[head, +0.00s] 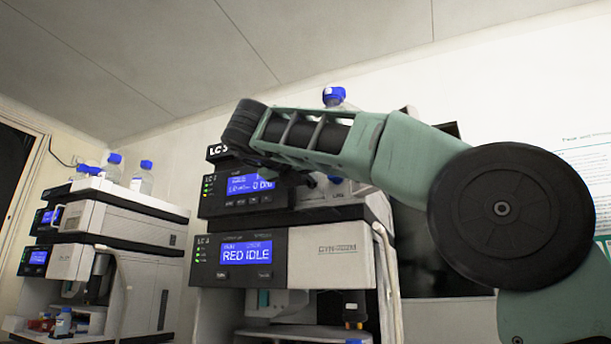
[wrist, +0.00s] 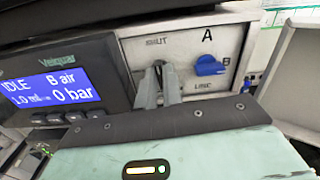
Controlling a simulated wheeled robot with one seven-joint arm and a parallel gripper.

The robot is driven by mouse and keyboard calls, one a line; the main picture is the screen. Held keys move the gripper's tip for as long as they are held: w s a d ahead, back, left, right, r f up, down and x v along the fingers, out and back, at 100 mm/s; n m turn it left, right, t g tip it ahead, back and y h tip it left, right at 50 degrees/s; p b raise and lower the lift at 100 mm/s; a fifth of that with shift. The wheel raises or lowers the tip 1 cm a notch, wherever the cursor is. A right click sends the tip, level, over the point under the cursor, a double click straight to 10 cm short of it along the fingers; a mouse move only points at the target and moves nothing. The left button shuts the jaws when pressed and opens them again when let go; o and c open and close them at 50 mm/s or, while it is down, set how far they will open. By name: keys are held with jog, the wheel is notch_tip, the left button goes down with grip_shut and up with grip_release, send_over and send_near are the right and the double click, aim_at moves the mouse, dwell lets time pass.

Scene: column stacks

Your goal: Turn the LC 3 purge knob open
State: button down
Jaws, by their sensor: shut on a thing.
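The LC 3 pump module (head: 237,186) is in the middle stack in the head view, with a lit blue screen. The wrist view shows its front panel (wrist: 134,50) up close, with the word SHUT printed above my gripper (wrist: 158,84). My gripper's fingers are closed on the purge knob below that word. The knob is almost wholly hidden between the fingers, so its angle cannot be told. In the head view my arm covers the knob and the fingers.
A blue selector knob (wrist: 209,66), marked A and B, sits just right of my fingers. The pump screen (wrist: 54,86) reads IDLE, B air, 0 bar. A module reading RED IDLE (head: 245,254) is below. Another stack (head: 120,215) with bottles stands left.

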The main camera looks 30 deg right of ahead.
jog(key=n+p, duration=0.1)
jog(key=n, duration=0.3)
jog(key=shift+r, duration=0.1)
jog(key=shift+w+a+f+n+p, duration=0.1)
jog(key=shift+n+p, duration=1.35)
jog(key=shift+n, duration=1.6)
jog(key=shift+w+f+n+p, duration=0.1)
jog(key=shift+n+p, duration=1.35)
jog(key=shift+n, duration=1.6)
jog(key=shift+f, duration=0.1)
jog(key=c, duration=1.5)
grip_release()
jog(key=shift+c, duration=0.2)
jog(key=shift+s, duration=0.1)
